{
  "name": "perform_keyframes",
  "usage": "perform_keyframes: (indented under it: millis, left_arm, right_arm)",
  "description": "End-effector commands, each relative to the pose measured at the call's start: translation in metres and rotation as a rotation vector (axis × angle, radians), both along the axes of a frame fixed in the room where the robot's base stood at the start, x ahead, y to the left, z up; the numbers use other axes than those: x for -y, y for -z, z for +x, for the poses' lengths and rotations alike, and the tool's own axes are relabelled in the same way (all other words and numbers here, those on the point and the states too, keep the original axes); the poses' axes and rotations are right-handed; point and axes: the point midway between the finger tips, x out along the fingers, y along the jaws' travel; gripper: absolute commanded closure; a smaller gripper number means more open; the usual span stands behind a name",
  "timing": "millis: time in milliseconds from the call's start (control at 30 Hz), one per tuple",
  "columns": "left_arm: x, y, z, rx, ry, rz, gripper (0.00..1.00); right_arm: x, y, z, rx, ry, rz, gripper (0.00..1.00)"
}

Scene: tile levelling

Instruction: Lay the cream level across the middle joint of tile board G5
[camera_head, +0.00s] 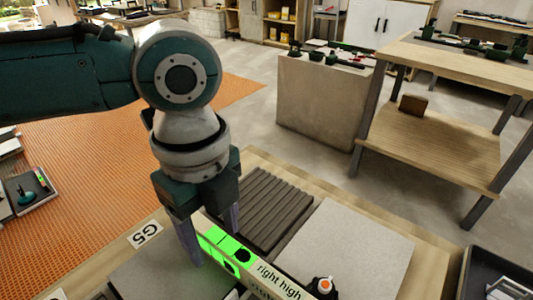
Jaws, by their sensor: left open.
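The cream level (275,272) lies slantwise over tile board G5 (255,159), between the grey left tile (165,272) and the pale right tile (348,250). Its bright green display shows dark marks, and "right high" is written beside it. The G5 label (145,234) is on the board's left edge. My left gripper (212,238) points down with its open fingers on either side of the level's left end. I cannot tell whether they touch it. The joint under the level is largely hidden. My right gripper is not in view.
A dark ribbed slab (262,208) lies behind the level. A dark tray (465,283) is at the lower right. A wooden table (425,152) and a grey block (320,105) stand behind, with open floor between.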

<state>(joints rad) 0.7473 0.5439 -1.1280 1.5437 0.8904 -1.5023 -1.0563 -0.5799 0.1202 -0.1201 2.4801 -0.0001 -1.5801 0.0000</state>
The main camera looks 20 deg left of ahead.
Motion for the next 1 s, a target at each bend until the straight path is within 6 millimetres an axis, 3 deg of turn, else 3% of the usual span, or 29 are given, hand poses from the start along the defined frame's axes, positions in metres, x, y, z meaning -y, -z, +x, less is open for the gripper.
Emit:
perform_keyframes:
  millis: [233,700,1000]
  left_arm:
    - [0.0,-0.005,0.0,0.0,0.0,0.0,0.38]
    - [0.0,-0.088,0.0,0.002,0.001,-0.001,0.38]
    - [0.007,-0.101,-0.005,0.001,-0.012,-0.017,0.38]
  right_arm:
    - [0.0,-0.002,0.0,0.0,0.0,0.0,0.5]
    - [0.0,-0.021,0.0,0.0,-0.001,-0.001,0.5]
    - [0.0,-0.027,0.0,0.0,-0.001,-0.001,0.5]
